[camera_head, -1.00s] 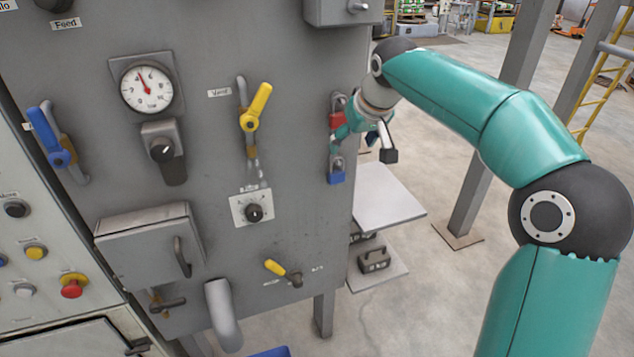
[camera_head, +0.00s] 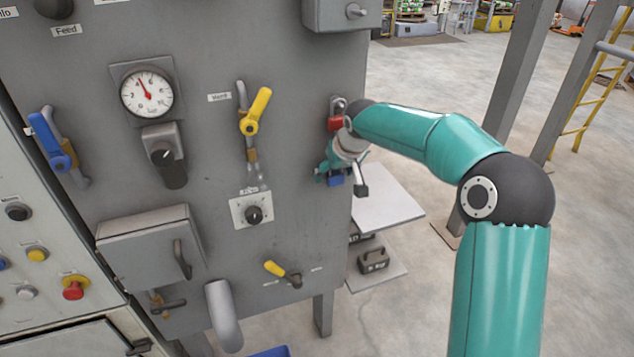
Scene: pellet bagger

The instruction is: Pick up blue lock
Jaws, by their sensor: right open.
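The blue lock (camera_head: 335,180) hangs low at the right edge of the grey machine panel, partly hidden by my right gripper. A red lock (camera_head: 336,123) hangs above it on the same edge. My right gripper (camera_head: 326,174) is open at the blue lock, with its teal fingers beside and just above the lock's body. I cannot tell whether they touch it. The lock's shackle is hidden behind the gripper. My left gripper is not in view.
The grey panel (camera_head: 298,150) carries a yellow valve handle (camera_head: 257,110), a blue handle (camera_head: 48,140), a gauge (camera_head: 147,93) and a knob (camera_head: 253,214). A pale shelf (camera_head: 385,205) stands below right of my gripper. Open floor lies to the right.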

